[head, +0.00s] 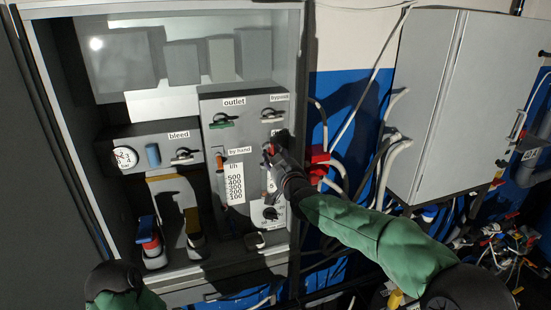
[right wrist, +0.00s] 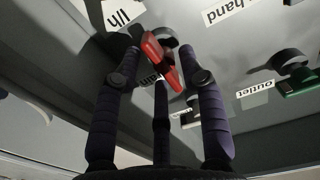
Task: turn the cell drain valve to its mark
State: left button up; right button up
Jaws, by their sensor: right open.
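A valve with a red handle (right wrist: 162,60) is on the grey panel inside the open cabinet. It also shows in the head view (head: 268,150), partly hidden by my right gripper. I take it for the cell drain valve, but its label is partly hidden and I cannot read it. My right gripper (head: 274,160) is at the right side of the panel. In the right wrist view its fingers (right wrist: 163,72) are spread, with the red handle between or just beyond their tips. I cannot tell whether they touch it.
A green outlet handle (head: 221,123), a black bypass handle (head: 272,114) and an orange by-hand handle (head: 221,161) are close by. The bleed box with a gauge (head: 125,157) is at left. The cabinet's right edge (head: 301,80) is beside my right forearm.

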jog(key=v, duration=1.2)
dwell(0.3)
jog(key=s+d+f+m+g+h+b, duration=0.1)
jog(key=s+f+g+b, duration=0.15)
jog(key=f, duration=1.25)
jog(key=s+d+f+m+g+b, duration=0.1)
jog(key=d+f+g+b, duration=0.15)
jog(key=f, duration=1.35)
jog(key=s+d+f+m+g+h+b, duration=0.1)
jog(key=s+f+g+b, duration=0.2)
jog(key=f, duration=1.2)
jog(key=s+d+f+m+g+b, duration=0.1)
jog(key=s+f+m+g+b, duration=0.2)
jog(key=s+f, duration=2.4)
notch_tip(320, 180, down, 4)
jog(key=g+b, duration=0.5)
jog(key=b, duration=0.1)
jog(key=shift+g, duration=0.4)
